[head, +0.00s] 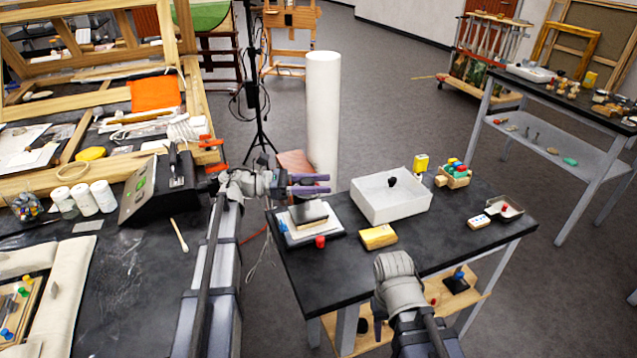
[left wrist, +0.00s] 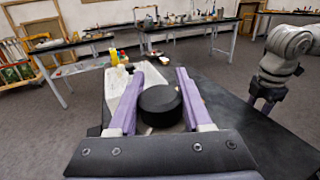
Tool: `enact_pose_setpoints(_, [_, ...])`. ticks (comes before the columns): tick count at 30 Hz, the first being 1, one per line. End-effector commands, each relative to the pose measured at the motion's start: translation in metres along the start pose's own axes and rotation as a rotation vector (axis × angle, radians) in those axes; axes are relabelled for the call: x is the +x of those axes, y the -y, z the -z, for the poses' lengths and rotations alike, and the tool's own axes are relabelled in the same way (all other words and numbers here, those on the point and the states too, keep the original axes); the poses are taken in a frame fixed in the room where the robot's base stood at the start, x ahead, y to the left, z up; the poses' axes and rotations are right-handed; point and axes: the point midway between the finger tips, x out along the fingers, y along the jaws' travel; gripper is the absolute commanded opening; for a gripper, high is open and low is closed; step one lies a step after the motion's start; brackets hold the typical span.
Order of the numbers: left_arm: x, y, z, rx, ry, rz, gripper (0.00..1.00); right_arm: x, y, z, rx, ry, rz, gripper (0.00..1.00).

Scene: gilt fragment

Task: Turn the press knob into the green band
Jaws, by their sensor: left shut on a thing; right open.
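My left gripper (head: 312,184) has purple fingers and is over the back left of the small black table. In the left wrist view its fingers (left wrist: 156,95) are shut around a round black knob (left wrist: 160,106). The knob cannot be made out between the fingers in the head view. Below the gripper a dark block (head: 308,212) lies on a white plate. No green band can be made out on the knob.
A white tray (head: 404,212) with a black item stands right of the gripper. A yellow block (head: 378,237), a red knob-like piece (head: 320,242) and a wooden holder (head: 453,180) share the table (head: 430,238). A sloped black box (head: 140,198) with green marks stands on the left bench.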

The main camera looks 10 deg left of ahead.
Motion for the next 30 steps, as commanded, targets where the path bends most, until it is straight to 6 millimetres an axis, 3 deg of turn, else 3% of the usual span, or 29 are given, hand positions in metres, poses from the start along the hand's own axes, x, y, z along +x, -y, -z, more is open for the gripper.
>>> enact_pose_setpoints(19, [0.0012,0.0014,-0.0004,0.000,0.002,0.042,0.00,0.0000,0.0000,0.0000,0.000,0.000,0.000,0.50])
enact_pose_setpoints(20, [0.0012,0.0014,-0.0004,0.000,0.002,0.042,0.53,0.0000,0.0000,0.0000,0.000,0.000,0.000,0.50])
enact_pose_setpoints(27, [0.0008,0.0014,-0.0002,0.000,0.001,0.041,0.80,0.0000,0.0000,0.0000,0.000,0.000,0.000,0.50])
enact_pose_setpoints(30, [0.0007,0.0014,-0.0001,0.000,0.001,0.041,0.80,0.0000,0.0000,0.0000,0.000,0.000,0.000,0.50])
